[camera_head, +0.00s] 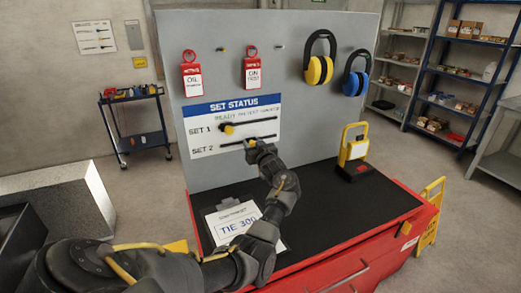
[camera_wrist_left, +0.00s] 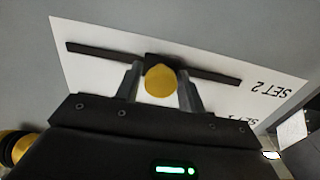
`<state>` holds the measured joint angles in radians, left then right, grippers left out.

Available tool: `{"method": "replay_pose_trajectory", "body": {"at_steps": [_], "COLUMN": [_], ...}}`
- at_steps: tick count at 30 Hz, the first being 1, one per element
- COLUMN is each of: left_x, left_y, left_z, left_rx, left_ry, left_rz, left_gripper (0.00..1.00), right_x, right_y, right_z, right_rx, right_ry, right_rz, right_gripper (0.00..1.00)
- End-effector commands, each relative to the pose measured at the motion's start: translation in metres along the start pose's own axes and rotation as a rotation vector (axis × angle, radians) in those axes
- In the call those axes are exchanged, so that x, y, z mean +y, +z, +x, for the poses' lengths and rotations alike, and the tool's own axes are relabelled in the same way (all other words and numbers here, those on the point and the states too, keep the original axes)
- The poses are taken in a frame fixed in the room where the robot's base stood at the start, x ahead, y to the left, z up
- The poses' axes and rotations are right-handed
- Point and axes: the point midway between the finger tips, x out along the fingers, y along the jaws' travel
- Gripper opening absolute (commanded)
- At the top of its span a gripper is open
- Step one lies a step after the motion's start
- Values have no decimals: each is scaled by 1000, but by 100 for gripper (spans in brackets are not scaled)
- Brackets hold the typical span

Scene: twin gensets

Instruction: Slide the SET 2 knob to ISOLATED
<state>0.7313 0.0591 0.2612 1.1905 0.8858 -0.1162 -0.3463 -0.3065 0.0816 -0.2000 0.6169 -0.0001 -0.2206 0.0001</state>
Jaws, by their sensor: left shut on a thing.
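The SET STATUS board (camera_head: 205,148) is on the grey upright panel, with a slot for SET 1 and one for SET 2. The round yellow SET 2 knob (camera_wrist_left: 158,82) sits near the middle of its dark slot (camera_wrist_left: 215,75) in the left wrist view, where the lettering appears upside down. My left gripper (camera_head: 251,142) is at that slot, its fingers shut on the knob from both sides. My right gripper is out of view.
Two red tags (camera_head: 192,80) and blue and yellow ear defenders (camera_head: 319,70) hang on the panel. A yellow lamp (camera_head: 354,148) stands right on the black bench top (camera_head: 335,205). A TIE 300 clipboard (camera_head: 233,219) lies below the board.

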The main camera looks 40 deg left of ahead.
Motion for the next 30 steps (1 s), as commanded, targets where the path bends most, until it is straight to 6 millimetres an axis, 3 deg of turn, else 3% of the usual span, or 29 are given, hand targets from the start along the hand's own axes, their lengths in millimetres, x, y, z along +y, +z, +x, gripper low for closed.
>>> {"method": "replay_pose_trajectory", "body": {"at_steps": [8, 9, 11, 22, 30], "left_x": [-2, -2, -2, 1, 0], "left_y": [0, 0, 0, 2, 4], "left_z": [1, 1, 1, -8, -58], "left_rx": [-1, -1, -1, -2, -2], "left_ry": [-5, -5, -4, -1, 0], "left_rz": [2, 2, 2, 1, -3], "left_gripper": [0, 43, 50, 50, 50], "right_x": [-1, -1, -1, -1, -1], "right_y": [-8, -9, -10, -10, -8], "right_z": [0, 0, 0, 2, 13], "right_rx": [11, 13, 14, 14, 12], "right_ry": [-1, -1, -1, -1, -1], "right_rz": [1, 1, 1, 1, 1], "right_gripper": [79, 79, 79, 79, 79]}}
